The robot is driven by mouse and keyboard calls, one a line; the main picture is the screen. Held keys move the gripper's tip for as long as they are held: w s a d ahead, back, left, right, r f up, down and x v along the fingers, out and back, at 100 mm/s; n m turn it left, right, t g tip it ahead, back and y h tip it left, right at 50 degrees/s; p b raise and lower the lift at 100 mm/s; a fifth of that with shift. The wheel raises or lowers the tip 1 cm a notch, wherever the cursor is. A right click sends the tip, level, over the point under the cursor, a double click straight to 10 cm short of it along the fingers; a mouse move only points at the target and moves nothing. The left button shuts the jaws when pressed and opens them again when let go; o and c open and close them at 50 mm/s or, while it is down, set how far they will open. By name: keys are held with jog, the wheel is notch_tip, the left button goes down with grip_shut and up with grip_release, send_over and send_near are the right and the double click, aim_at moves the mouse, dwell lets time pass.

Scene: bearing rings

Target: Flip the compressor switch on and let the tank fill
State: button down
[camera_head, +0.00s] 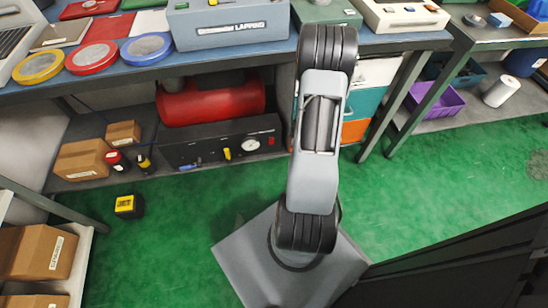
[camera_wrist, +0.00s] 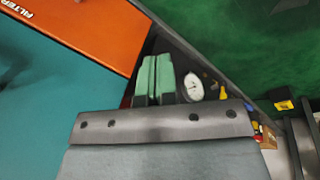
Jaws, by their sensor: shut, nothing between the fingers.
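The compressor's red tank (camera_head: 210,101) lies on the low shelf under the bench in the head view. In front of it is a black panel (camera_head: 205,148) with a round white gauge (camera_head: 250,145), a yellow valve handle (camera_head: 227,154) and a small red switch (camera_head: 271,140) near its right end. In the wrist view my gripper (camera_wrist: 154,78) has its two green-padded fingers shut and empty, beside the gauge (camera_wrist: 193,87). The switch cannot be made out there, and contact cannot be told. In the head view my arm hides the gripper.
Cardboard boxes (camera_head: 82,160) are on the shelf to the left. A yellow-black object (camera_head: 129,206) sits on the green floor. The bench (camera_head: 130,73) overhangs the shelf.

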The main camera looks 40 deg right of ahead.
aim_at(272, 142)
jog(key=w+a+f+n+t+y+b, duration=0.1)
jog(key=w+a+f+n+t+y, duration=0.2)
jog(key=w+f+n+t, duration=0.1)
jog(key=shift+w+f+n+t+y, duration=0.35)
jog(key=shift+w+f+n, duration=0.35)
jog(key=shift+f+n, duration=0.7)
jog(key=shift+r, duration=0.25)
jog(key=w+f+b, duration=0.6)
jog(key=w+f, duration=0.2)
jog(key=w, duration=0.1)
jog(key=shift+d+f, duration=0.15)
jog(key=shift+f, duration=0.2)
jog(key=shift+w, duration=0.1)
